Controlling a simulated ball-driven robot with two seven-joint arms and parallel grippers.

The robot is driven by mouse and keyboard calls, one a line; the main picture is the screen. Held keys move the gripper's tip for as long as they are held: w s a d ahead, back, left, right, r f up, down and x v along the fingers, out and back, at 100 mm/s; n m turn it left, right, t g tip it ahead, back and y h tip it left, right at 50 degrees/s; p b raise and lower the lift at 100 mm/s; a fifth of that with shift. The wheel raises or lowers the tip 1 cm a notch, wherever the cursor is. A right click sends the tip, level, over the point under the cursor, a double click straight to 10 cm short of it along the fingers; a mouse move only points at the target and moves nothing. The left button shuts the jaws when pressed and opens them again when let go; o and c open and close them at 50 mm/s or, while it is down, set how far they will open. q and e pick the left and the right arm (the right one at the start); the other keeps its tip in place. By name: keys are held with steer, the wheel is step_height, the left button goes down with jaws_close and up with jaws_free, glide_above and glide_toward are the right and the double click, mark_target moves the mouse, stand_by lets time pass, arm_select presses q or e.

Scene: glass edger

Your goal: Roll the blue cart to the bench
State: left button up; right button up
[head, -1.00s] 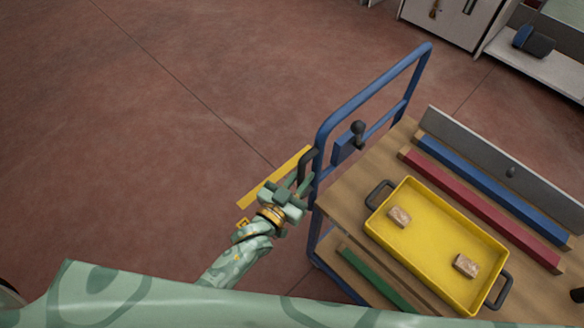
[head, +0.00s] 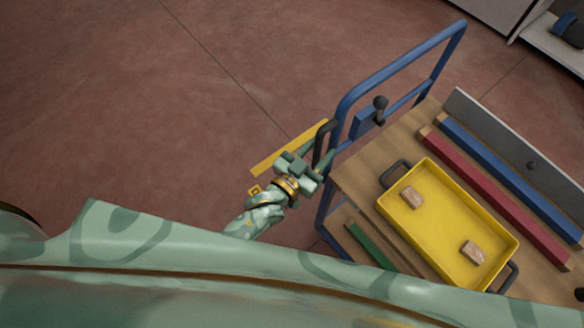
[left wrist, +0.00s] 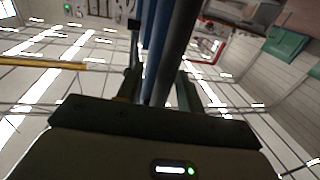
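The blue cart (head: 351,107) stands at the right of the head view, its tubular blue push frame at the near left end of a wooden deck. A black upright handle (head: 322,143) is fixed to the frame's left post. My left gripper (head: 318,160) is at this handle, its fingers apart on either side of it. In the left wrist view a dark bar (left wrist: 178,45) passes between the two spread fingers, with blue tube behind it; a gap shows beside it. My right gripper is out of view. I cannot make out the bench for certain.
On the cart lie a yellow tray (head: 440,245) with two tan blocks, red (head: 490,185) and blue bars, and a grey panel (head: 515,140). A green bar (head: 369,245) is lower down. A yellow strip (head: 285,150) lies left of the cart. The floor left is clear; grey cabinets stand top right.

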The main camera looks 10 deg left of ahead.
arm_select(q)
steer(key=p+v, duration=0.1)
steer(key=v, duration=1.5)
steer(key=shift+s, duration=0.2)
steer(key=shift+d, duration=0.15)
